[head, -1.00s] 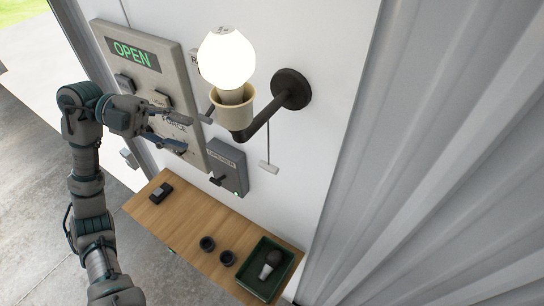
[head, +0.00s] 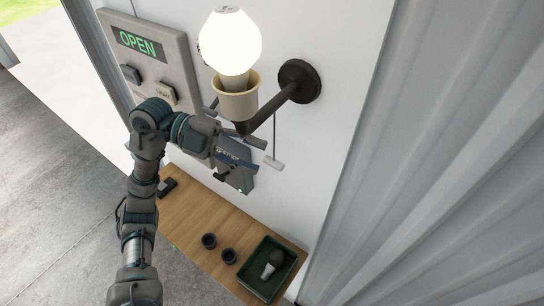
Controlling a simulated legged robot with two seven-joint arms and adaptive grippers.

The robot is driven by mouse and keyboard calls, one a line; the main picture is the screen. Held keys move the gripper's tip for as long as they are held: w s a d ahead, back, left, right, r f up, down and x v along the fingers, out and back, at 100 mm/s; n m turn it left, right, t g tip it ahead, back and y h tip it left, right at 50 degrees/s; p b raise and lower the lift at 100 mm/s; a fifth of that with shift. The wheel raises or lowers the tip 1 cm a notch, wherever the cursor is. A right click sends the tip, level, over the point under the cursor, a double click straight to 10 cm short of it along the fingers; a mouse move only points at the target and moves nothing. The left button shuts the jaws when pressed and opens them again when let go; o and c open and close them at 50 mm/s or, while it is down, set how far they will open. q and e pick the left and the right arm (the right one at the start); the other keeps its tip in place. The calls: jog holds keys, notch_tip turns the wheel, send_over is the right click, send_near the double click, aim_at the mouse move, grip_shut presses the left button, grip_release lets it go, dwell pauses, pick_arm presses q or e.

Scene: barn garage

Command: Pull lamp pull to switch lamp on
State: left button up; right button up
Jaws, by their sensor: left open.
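The lamp has a bright white bulb (head: 231,45) in a cream socket (head: 237,100), on a dark arm from a round wall mount (head: 299,81). The lamp pull (head: 274,164) is a small pale bar at the end of a thin cord, hanging below the lamp arm against the white wall. My left gripper (head: 260,153) is open just left of the pull bar, with its fingers pointing right towards it. I cannot tell whether a finger touches the bar. My right gripper is out of view.
A grey panel (head: 178,42) with an OPEN sign is on the wall at the left. A wooden shelf (head: 200,209) below holds two dark cups and a green tray (head: 289,275).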

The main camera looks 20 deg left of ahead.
aim_at(272, 160)
pick_arm(q)
jog(key=x, duration=0.5)
jog(key=shift+s+p, duration=0.1)
jog(key=shift+p, duration=0.2)
jog(key=shift+a, duration=0.15)
jog(key=shift+c, duration=0.4)
grip_shut()
jog(key=shift+f, duration=0.1)
